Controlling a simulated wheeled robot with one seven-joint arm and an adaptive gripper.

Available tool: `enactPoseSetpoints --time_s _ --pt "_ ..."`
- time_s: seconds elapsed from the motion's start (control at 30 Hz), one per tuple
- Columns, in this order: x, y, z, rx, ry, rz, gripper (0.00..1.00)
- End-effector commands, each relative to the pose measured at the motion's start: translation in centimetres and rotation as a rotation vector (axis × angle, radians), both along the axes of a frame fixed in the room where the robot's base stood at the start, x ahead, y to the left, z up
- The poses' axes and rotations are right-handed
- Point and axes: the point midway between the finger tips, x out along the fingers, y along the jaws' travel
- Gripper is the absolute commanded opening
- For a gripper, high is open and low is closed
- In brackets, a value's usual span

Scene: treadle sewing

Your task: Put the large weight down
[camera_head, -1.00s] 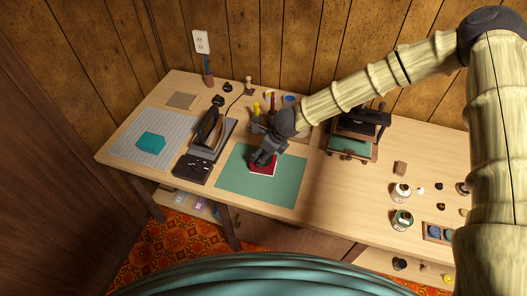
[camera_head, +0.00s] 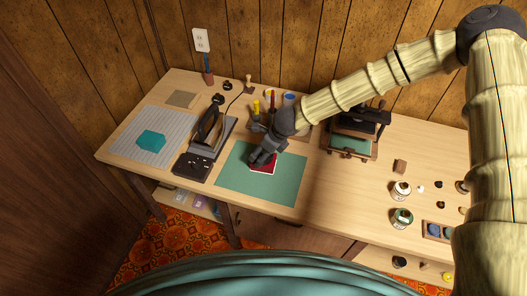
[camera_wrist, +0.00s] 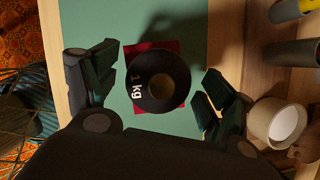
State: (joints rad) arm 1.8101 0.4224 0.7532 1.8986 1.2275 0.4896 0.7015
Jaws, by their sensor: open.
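The large weight (camera_wrist: 142,72), a black round disc marked "1 kg" with a brownish centre, lies on a red patch (camera_wrist: 170,47) in the wrist view. The red patch shows on the green mat (camera_head: 232,184) in the head view, with a thin white edge. My gripper (camera_head: 262,158) is low over the red patch and hides the weight there. In the wrist view my gripper (camera_wrist: 158,86) is open, one finger on each side of the weight, with visible gaps on both sides.
An iron (camera_head: 208,129) stands left of the mat, and a dark tray (camera_head: 193,167) lies in front of it. A holder with coloured-handled tools is just behind my gripper. A white cup (camera_wrist: 277,122) is close by in the wrist view. The mat's front right is clear.

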Motion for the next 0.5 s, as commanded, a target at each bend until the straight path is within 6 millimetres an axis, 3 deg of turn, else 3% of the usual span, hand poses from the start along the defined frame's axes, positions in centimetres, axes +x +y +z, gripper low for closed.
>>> enactPoseSetpoints --time_s 0.5 --pt "-1.1 -1.7 5.0 0.000 -0.003 0.000 0.82"
